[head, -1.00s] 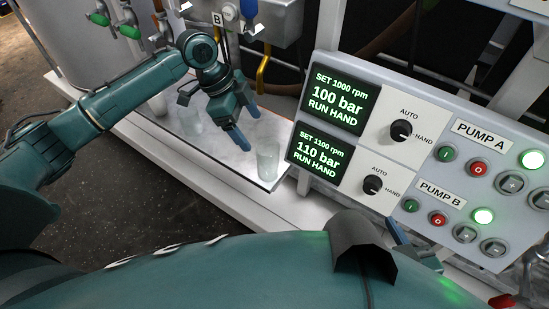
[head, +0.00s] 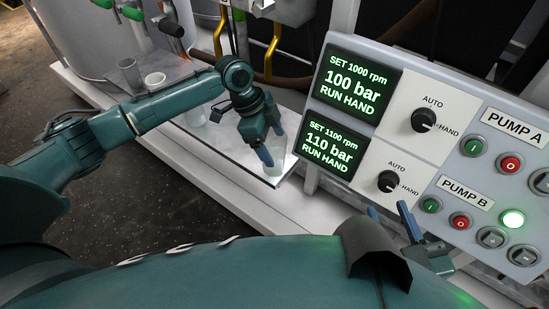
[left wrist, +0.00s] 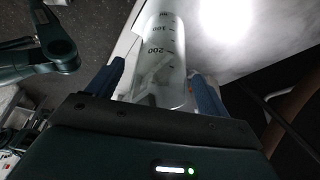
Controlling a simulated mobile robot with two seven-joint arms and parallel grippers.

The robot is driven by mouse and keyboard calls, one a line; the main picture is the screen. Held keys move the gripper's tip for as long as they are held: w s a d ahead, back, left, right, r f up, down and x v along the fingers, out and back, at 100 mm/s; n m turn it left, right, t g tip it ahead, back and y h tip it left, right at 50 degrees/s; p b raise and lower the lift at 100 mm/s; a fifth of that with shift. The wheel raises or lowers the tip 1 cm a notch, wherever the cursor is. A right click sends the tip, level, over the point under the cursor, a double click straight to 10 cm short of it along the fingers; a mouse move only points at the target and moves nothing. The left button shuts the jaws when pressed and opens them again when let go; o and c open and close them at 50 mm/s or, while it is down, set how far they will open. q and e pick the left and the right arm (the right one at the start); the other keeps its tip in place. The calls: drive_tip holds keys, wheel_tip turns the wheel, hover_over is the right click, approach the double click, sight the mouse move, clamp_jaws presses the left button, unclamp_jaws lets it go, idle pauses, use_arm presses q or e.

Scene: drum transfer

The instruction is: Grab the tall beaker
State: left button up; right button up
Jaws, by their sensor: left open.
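A clear graduated beaker (head: 275,166) stands upright near the right end of the pale shelf (head: 235,168), beside the pump panel. In the left wrist view the beaker (left wrist: 164,58) looks tall, with dark scale marks including 200. My left gripper (head: 272,142) is open at the beaker; the wrist view shows its two blue fingers on either side of the beaker's near part, with no clear grip on it. My right gripper (head: 393,214) is open and empty below the panel.
The pump panel (head: 445,150) with screens, knobs and buttons rises right of the shelf's end. Yellow pipes (head: 272,45) and a large tank (head: 85,40) are behind. Dark floor lies in front.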

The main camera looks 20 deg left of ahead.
use_arm(q)
drive_tip(key=shift+x, duration=0.85)
drive_tip(key=shift+c, duration=0.2)
drive_tip(key=c, duration=1)
drive_tip(key=shift+r, duration=0.15)
